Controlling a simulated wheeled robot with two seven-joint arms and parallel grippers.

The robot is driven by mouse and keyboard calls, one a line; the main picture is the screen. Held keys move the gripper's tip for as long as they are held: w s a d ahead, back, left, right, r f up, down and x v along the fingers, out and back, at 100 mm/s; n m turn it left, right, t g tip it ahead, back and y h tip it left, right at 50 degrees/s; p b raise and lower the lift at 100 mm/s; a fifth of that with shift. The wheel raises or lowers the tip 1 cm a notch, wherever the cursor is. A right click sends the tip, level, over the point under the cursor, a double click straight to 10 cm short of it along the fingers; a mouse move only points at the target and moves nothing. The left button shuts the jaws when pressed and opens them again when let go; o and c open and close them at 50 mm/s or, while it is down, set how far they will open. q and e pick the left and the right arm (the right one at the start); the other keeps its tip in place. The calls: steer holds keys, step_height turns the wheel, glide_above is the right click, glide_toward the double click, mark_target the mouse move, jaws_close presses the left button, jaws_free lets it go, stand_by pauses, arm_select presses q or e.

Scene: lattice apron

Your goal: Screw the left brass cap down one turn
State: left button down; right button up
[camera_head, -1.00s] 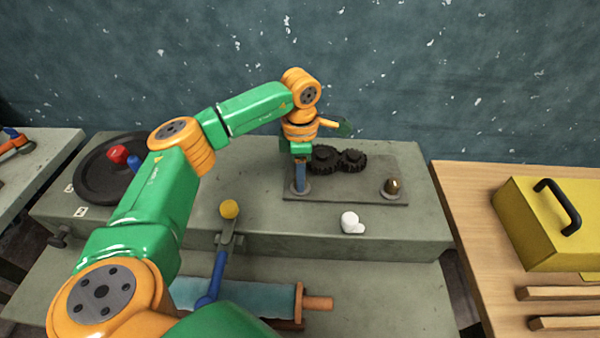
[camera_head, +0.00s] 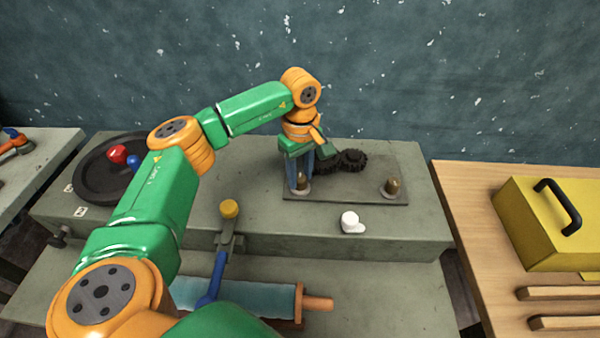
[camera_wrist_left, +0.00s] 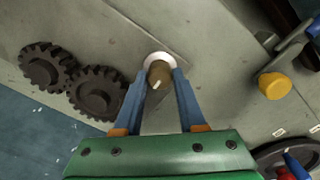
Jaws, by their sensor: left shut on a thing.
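The left brass cap (camera_head: 302,181) stands upright in a pale round collar at the left end of a dark plate (camera_head: 345,197) on the grey bench. My left gripper (camera_head: 300,187) points down over it with its blue fingers on either side. In the left wrist view the brass cap (camera_wrist_left: 159,74) sits between the two fingertips (camera_wrist_left: 160,80), and the gripper is shut on it. A pale mark shows on the cap's top. The right brass cap (camera_head: 392,187) stands upright at the plate's right end. My right gripper is in no view.
Two dark gears (camera_head: 350,161) lie on the plate behind the caps. A white knob (camera_head: 350,222) is on the bench in front. A yellow-topped lever (camera_head: 229,209) stands front left, and a dark round tray (camera_head: 92,180) lies farther left. A yellow box (camera_head: 550,225) is at right.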

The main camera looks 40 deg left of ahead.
mark_target(300, 177)
arm_select(q)
steer(key=m, duration=0.4)
steer(key=shift+m, duration=0.3)
steer(key=m, duration=0.3)
steer(key=shift+m, duration=0.3)
steer(key=m, duration=0.4)
steer(key=shift+m, duration=2.2)
steer(key=shift+c, duration=2.4)
jaws_free()
step_height(300, 177, up, 7)
steer(key=shift+r+b, duration=0.1)
steer(key=shift+b, duration=0.5)
